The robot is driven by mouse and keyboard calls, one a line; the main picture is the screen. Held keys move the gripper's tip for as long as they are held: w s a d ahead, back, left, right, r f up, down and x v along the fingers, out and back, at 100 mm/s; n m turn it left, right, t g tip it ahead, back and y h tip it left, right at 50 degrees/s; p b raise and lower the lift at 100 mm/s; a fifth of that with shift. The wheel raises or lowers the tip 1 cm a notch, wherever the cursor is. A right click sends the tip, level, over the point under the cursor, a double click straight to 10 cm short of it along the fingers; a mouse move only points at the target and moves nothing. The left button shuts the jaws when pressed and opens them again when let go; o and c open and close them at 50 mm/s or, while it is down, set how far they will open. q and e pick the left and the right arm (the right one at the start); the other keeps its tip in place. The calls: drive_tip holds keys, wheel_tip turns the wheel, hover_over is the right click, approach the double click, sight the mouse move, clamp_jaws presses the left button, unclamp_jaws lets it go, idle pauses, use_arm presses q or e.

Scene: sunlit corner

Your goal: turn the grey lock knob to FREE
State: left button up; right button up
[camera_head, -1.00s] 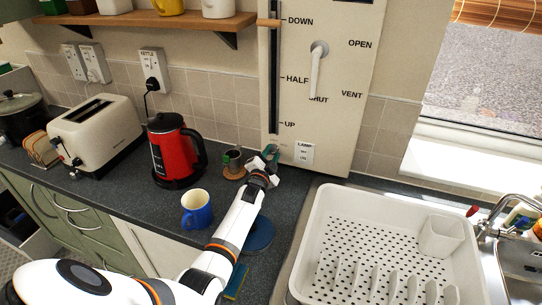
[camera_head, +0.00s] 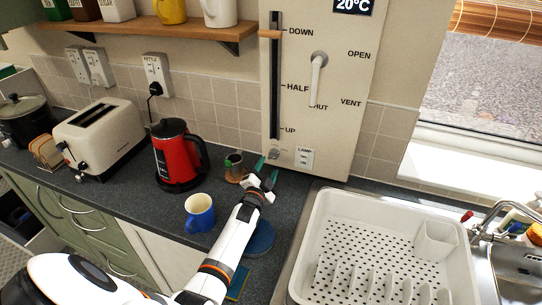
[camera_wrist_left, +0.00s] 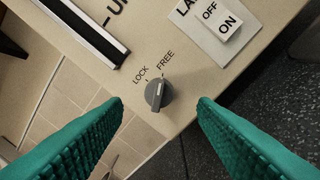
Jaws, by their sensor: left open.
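The grey lock knob (camera_wrist_left: 158,92) is on the low part of the cream panel, below the words LOCK and FREE. In the left wrist view its pale-marked ridge slants up towards the FREE side. The knob also shows small in the head view (camera_head: 273,154), at the panel's lower left corner. My left gripper (camera_head: 268,169) is open and empty just in front of the panel. In the left wrist view its green fingers (camera_wrist_left: 162,108) stand one on each side of the knob, with a gap on both sides. My right gripper is not in view.
The lamp switch (camera_head: 304,158) is just right of the knob. A brown cup (camera_head: 234,167) stands close left of my gripper, with the red kettle (camera_head: 178,157) and blue mug (camera_head: 199,213) further left. The white dish rack (camera_head: 330,205) fills the right foreground.

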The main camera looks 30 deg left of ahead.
use_arm(q)
drive_tip(key=p+v, duration=0.2)
drive_tip(key=v, duration=0.4)
drive_tip(key=shift+s+d+r+p, duration=0.1)
drive_tip(key=shift+s+p, duration=0.05)
drive_tip(key=shift+p, duration=0.15)
drive_tip(key=shift+s, duration=0.3)
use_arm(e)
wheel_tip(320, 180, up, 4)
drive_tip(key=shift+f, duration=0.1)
